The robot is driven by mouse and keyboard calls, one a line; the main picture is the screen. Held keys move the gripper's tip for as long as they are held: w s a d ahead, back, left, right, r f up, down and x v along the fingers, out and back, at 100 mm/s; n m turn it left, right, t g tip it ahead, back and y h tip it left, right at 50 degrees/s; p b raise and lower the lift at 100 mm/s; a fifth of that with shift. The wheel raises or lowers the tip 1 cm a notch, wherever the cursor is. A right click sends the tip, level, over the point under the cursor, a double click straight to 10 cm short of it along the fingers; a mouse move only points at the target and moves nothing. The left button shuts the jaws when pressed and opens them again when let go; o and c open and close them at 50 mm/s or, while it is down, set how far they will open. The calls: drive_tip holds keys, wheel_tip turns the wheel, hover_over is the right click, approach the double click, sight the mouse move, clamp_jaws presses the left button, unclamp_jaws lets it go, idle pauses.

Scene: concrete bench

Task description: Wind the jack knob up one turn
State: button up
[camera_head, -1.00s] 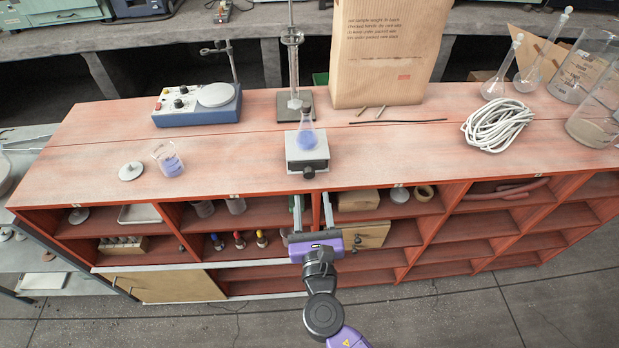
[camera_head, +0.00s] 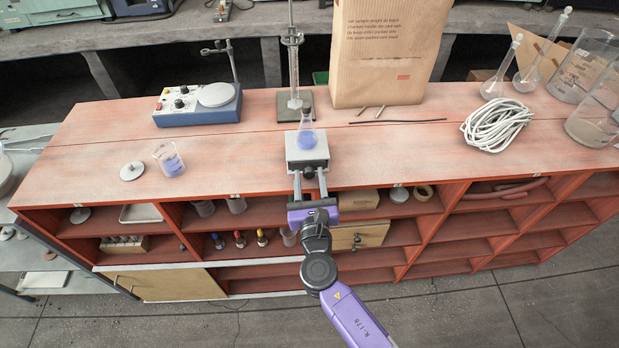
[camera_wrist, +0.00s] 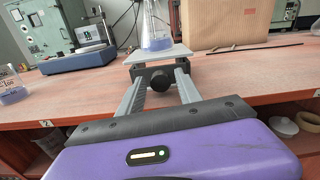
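The lab jack (camera_head: 305,147) stands near the bench's front edge, a grey platform with a flask of blue liquid (camera_head: 307,137) on top. Its black knob (camera_wrist: 159,79) faces me in the wrist view. My gripper (camera_head: 309,174) reaches in from the front. Its two fingers are apart, one on each side of the knob, and the knob shows between the fingertips in the wrist view (camera_wrist: 158,76). I see gaps between the fingers and the knob in the wrist view.
A burette stand (camera_head: 294,103) is just behind the jack. A large paper bag (camera_head: 388,60) stands behind right. A beaker of blue liquid (camera_head: 169,160), a stirrer (camera_head: 197,106) and a coil of white cable (camera_head: 497,126) are well to the sides. Shelves open below the bench top.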

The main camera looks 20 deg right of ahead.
clamp_jaws()
drive_tip(key=shift+f+m+b, duration=0.2)
drive_tip(key=shift+m+b, duration=0.75)
drive_tip(key=shift+m, duration=0.05)
drive_tip(key=shift+m+b, duration=0.55)
drive_tip(key=shift+m, duration=0.55)
drive_tip(key=shift+r+m, duration=0.2)
drive_tip(key=shift+m, duration=0.1)
drive_tip(key=shift+o, duration=1.6)
unclamp_jaws()
drive_tip(key=shift+s, duration=0.1)
drive_tip(key=v, duration=0.7)
drive_tip(key=shift+s+b, duration=0.3)
drive_tip(key=shift+b, duration=0.1)
